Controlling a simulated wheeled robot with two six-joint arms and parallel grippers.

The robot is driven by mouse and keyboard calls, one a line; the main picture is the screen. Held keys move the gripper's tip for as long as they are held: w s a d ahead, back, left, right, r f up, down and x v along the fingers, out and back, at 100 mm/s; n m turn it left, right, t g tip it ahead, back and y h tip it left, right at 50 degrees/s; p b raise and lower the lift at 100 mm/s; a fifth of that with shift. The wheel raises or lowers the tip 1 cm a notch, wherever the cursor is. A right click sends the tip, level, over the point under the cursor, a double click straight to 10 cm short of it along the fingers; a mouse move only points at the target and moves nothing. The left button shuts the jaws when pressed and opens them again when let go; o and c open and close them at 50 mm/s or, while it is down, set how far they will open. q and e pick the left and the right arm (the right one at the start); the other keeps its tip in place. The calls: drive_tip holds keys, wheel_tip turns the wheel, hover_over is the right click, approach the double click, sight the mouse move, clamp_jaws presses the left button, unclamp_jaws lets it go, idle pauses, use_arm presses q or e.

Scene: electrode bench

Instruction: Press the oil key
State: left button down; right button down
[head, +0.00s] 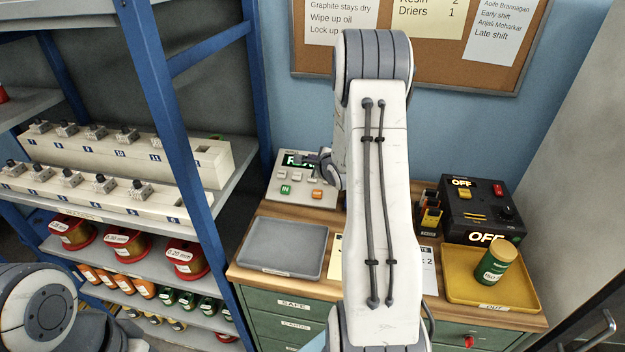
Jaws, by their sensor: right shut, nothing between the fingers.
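A pale key panel (271,187) stands at the back left of the wooden bench top. It has a small dark display with green characters, several grey keys, a green IN key (285,190) and an orange key (317,194). The grey keys' labels are too small to read, so I cannot tell which is the oil key. My right gripper (309,159) is shut and empty, at the panel's upper part beside the display. It hides part of the panel, and I cannot tell whether it touches a key. My left gripper is out of view.
A grey tray (285,247) lies in front of the panel. At right are a yellow tray (465,287) with a green tin (495,262) and a black box (480,207) with switches. A blue shelf rack (165,110) stands at left. My right arm hides the bench's middle.

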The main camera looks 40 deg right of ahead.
drive_tip(key=b, duration=0.4)
hover_over(312, 178)
drive_tip(key=s+a, duration=0.2)
drive_tip(key=s, duration=0.1)
drive_tip(key=f, duration=0.5)
drive_tip(key=shift+d+f, duration=0.1)
drive_tip(key=shift+d, duration=0.1)
drive_tip(key=shift+w+d+f+b, duration=0.2)
drive_tip(key=shift+w+f+b, duration=0.05)
drive_tip(key=shift+f, duration=0.3)
drive_tip(key=shift+w+d+f+b, duration=0.2)
drive_tip(key=shift+f, duration=0.35)
drive_tip(key=shift+f, duration=0.15)
drive_tip(key=shift+w+d+f, duration=0.1)
drive_tip(key=shift+f, duration=0.1)
drive_tip(key=shift+w+d+f, duration=0.1)
drive_tip(key=shift+d+f, duration=0.05)
drive_tip(key=shift+f, duration=0.25)
idle(0.6)
idle(0.3)
drive_tip(key=shift+s+a+r+p, duration=0.15)
drive_tip(key=shift+r+p, duration=0.15)
drive_tip(key=shift+r, duration=0.1)
drive_tip(key=shift+s+a+r+p, duration=0.1)
drive_tip(key=shift+r+p, duration=0.2)
drive_tip(key=shift+r, duration=0.05)
